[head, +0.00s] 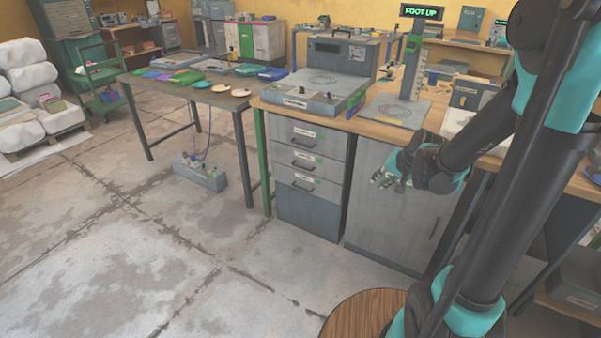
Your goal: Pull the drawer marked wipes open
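A grey drawer unit stands under the wooden-topped workbench. It has a top drawer (322,141), a middle drawer (320,163) and a bottom drawer (318,190), each with a dark handle and a small label. All of them look closed. The label words are too small to read, so I cannot tell which drawer is marked wipes. My gripper (381,178) is to the right of the drawers, in front of the grey cupboard door (388,215), pointing left. It touches no handle that I can see. Its fingers are too small to tell whether they are open.
A round wooden stool top (362,315) is near front. The floor before the drawers is clear.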

